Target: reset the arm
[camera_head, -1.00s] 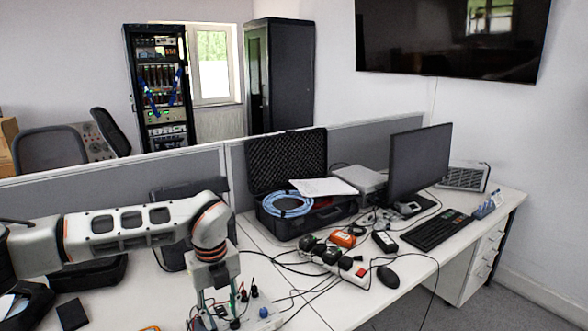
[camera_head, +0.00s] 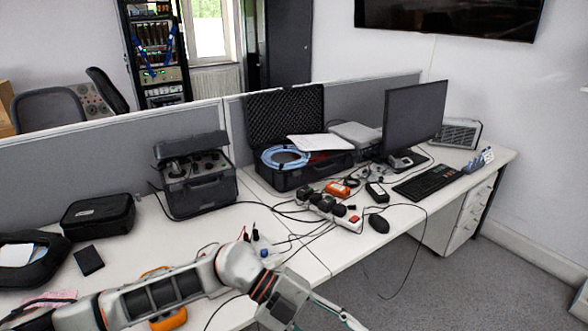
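My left arm comes in from the lower left and crosses the front of the white desk (camera_head: 215,222). Its wrist bends down to the right. My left gripper (camera_head: 335,312) is at the bottom edge, in front of the desk's front edge; a thin finger part shows and the rest is cut off, so I cannot tell whether it is open. No held object shows. My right arm and gripper are out of view.
An open black case (camera_head: 290,175) with blue cable, a dark instrument box (camera_head: 195,180), a power strip (camera_head: 330,208) and a monitor (camera_head: 412,120) stand on the desk. A black pouch (camera_head: 98,215) lies left. Loose cables and an orange item (camera_head: 170,320) lie near my arm.

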